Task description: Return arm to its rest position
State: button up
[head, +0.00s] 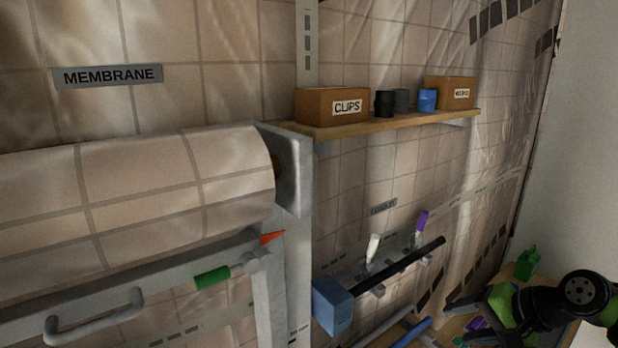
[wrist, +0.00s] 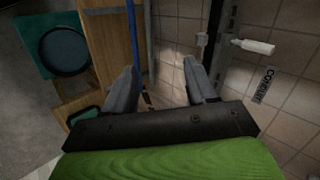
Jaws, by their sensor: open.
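My gripper (wrist: 160,75) is open in the wrist view. Its two grey fingers stand well apart, and nothing shows held between them. Past the fingers are the tiled membrane wall and a thin blue pole (wrist: 133,35). A black and green part of my arm (head: 583,290) shows at the lower right of the head view.
A large membrane roll (head: 140,195) fills the left. A wooden shelf (head: 390,125) holds a clips box (head: 332,106), another box and small containers. A black bar (head: 400,264) and a blue block (head: 332,305) stand out from the wall. White caulk tube (wrist: 253,46) hangs there.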

jog(key=s+a+f+n+g+h+b, duration=0.1)
jog(key=s+a+n+g+h, duration=0.15)
jog(key=a, duration=0.45)
jog(key=s+a+f+n+g+h, duration=0.1)
jog(key=s+a+n+h, duration=0.15)
jog(key=a, duration=0.55)
jog(key=s+a+n+t, duration=0.1)
jog(key=s+n, duration=0.1)
jog(key=s, duration=0.5)
jog(key=s+a+n+t+b, duration=0.1)
jog(key=s+a+n, duration=0.1)
jog(key=s, duration=0.6)
jog(key=shift+s+a+n+h, duration=0.15)
jog(key=shift+s+n+h, duration=0.1)
jog(key=shift+n+h, duration=0.05)
